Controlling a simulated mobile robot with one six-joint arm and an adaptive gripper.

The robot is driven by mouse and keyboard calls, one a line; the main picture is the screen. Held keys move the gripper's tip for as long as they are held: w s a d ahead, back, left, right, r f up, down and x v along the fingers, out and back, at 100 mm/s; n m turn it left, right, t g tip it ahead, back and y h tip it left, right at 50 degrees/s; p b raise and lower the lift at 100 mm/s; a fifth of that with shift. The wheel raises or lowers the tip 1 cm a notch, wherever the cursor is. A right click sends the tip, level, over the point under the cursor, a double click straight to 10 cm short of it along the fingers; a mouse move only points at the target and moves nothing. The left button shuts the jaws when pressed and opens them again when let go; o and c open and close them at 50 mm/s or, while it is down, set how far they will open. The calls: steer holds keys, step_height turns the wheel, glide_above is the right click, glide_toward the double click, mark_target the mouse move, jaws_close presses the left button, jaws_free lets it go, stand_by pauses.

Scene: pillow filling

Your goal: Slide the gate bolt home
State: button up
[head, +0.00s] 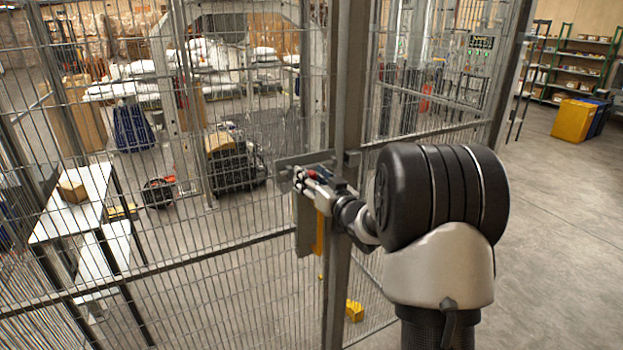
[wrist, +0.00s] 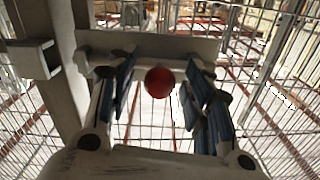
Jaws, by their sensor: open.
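A round red knob (wrist: 158,82) stands between the two fingers of my gripper (wrist: 162,76) in the wrist view. The fingers are open, with dark gaps on both sides of the knob. In the head view my gripper (head: 300,178) is at the mesh gate, left of the post.
A grey upright post (head: 345,90) stands close beside my gripper. Wire mesh panels (head: 230,280) run on both sides. A yellow part (head: 319,232) hangs below the latch. Behind the mesh are a white table (head: 75,205) and machinery. Open floor (head: 560,220) lies at right.

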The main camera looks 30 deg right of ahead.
steer(key=shift+w, duration=0.15)
jaws_close()
stand_by(0.6)
